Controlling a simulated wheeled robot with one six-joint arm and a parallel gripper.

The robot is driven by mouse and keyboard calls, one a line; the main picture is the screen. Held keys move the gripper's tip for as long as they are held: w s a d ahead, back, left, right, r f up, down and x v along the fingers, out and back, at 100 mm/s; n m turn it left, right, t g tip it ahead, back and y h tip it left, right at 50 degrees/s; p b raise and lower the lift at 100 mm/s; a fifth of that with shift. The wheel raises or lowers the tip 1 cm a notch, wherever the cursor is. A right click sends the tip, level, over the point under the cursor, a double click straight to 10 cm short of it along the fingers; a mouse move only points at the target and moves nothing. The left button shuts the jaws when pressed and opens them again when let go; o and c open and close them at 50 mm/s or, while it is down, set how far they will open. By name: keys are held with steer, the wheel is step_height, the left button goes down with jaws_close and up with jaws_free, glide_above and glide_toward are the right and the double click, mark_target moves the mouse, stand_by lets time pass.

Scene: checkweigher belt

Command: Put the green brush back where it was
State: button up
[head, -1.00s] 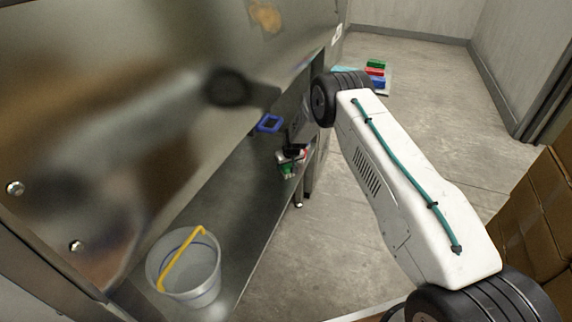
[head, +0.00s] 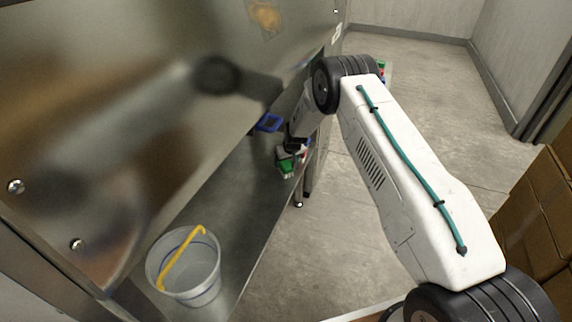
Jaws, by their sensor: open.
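A green thing (head: 285,164), which looks like the green brush, shows at the far end of the low steel shelf (head: 232,215). It is small, and whether it touches the shelf cannot be told. My gripper (head: 289,151) is dark, partly hidden by my wrist, and is open right at the green thing. Whether the green thing lies between the fingers is not clear. A little red and white shows beside it.
A grey bucket (head: 203,283) with a yellow handle stands at the shelf's near end. A blue frame-like thing (head: 268,123) is behind my gripper. Colored blocks (head: 382,70) on the floor are mostly hidden by my arm. Cardboard boxes (head: 540,215) stand at right; floor between is clear.

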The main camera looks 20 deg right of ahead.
steer(key=v, duration=0.8)
steer(key=shift+r, duration=0.4)
steer(key=shift+s, duration=0.15)
